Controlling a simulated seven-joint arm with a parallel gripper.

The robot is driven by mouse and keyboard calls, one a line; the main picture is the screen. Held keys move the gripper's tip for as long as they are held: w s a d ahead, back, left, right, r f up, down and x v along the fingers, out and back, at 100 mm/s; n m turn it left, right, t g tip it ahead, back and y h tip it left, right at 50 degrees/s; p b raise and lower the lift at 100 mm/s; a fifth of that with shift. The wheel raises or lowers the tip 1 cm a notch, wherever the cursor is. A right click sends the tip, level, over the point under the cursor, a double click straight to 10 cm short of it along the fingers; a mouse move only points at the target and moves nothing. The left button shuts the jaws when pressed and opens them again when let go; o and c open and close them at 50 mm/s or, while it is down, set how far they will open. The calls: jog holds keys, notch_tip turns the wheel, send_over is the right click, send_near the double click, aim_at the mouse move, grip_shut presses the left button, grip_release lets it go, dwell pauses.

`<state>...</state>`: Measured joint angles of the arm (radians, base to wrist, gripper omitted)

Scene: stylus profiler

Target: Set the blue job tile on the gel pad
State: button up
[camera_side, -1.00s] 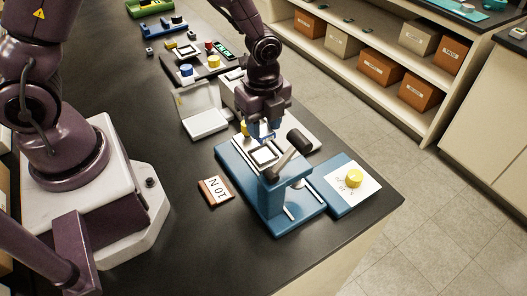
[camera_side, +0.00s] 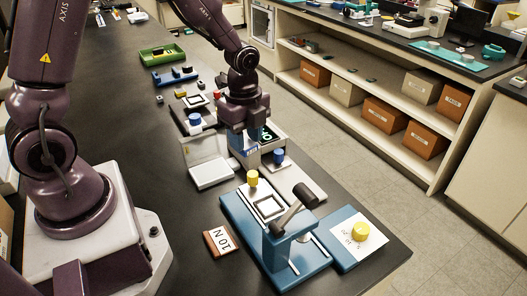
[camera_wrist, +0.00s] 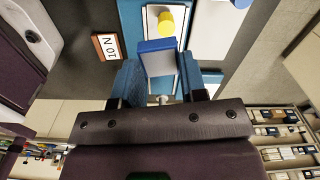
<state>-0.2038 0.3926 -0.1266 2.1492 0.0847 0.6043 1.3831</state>
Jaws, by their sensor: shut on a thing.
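My gripper (camera_side: 246,151) is in the air behind the blue instrument, close to the right side of the open pale case. In the wrist view, my gripper (camera_wrist: 160,82) has its blue fingers shut on a small piece with a blue block and a pale face, which looks like the blue job tile (camera_wrist: 157,45). The tile is hard to make out in the side view. The open pale case (camera_side: 210,174) has a light flat surface and a raised lid. It may hold the gel pad, but I cannot tell for sure.
The blue instrument (camera_side: 283,274) has a pale frame, a yellow knob (camera_side: 252,178) and a dark-headed lever. A 10 N card (camera_side: 219,241) lies left of it. A dark blue cylinder (camera_side: 278,157) stands right of my gripper. A green-digit display (camera_side: 267,134) is behind.

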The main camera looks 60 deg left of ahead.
jog(key=s+a+n, duration=0.4)
jog(key=s+a, duration=0.1)
jog(key=a, duration=0.6)
send_near(211, 171)
jog(key=shift+f, duration=2.5)
jog(key=shift+f, duration=0.25)
jog(key=shift+f, duration=0.35)
jog(key=shift+r, duration=0.1)
jog(key=shift+r, duration=0.65)
